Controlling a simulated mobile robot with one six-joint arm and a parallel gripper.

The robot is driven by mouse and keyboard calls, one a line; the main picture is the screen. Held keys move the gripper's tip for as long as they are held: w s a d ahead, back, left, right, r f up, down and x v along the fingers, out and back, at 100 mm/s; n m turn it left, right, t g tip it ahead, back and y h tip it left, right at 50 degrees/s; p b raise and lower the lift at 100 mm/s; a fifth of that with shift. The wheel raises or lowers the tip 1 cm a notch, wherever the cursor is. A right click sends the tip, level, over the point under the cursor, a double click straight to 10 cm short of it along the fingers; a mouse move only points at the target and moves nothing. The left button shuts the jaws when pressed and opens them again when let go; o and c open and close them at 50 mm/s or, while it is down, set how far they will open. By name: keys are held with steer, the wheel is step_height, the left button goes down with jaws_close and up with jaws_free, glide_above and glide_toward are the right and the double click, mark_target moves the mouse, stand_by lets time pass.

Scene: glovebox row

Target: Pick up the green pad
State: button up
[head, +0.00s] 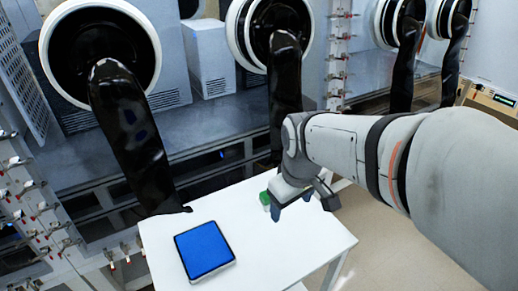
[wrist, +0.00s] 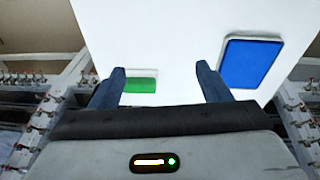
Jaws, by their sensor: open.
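The green pad (head: 265,198) is a small green block on the white table (head: 290,245), near its back edge. In the head view my gripper (head: 290,208) is just right of it and partly covers it. In the wrist view the green pad (wrist: 141,85) shows between the two fingertips of my gripper (wrist: 161,75), nearer the left finger. My gripper is open and holds nothing. The pad's lower part is hidden in the head view. I cannot tell the exact height of the fingers above the table.
A blue-topped tablet-like pad (head: 204,250) with a pale rim lies on the table's left side. It also shows in the wrist view (wrist: 252,63). Black glovebox gloves (head: 130,125) hang from round ports behind the table. The table's front right is clear.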

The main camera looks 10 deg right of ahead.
steer(key=shift+o, duration=1.1)
steer(key=w+f+n+g, duration=0.1)
steer(key=w+f+n, duration=0.2)
steer(key=w+n, duration=0.6)
steer(key=shift+w, duration=0.8)
steer(key=n+g, duration=0.1)
steer(key=n, duration=0.7)
glide_toward(263, 201)
steer(key=d, duration=0.1)
steer(key=w+d+f, duration=0.1)
steer(key=w+d, duration=0.1)
steer(key=shift+w+d+f, duration=0.2)
steer(key=shift+d+f, duration=0.15)
steer(key=shift+d, duration=0.05)
steer(key=shift+w+f, duration=0.2)
steer(key=shift+f+p, duration=0.3)
steer(key=shift+f, duration=0.05)
step_height(263, 201, down, 7)
steer(key=shift+f+p, duration=0.1)
steer(key=shift+p, duration=0.3)
steer(key=shift+c, duration=0.2)
steer(key=c, duration=1)
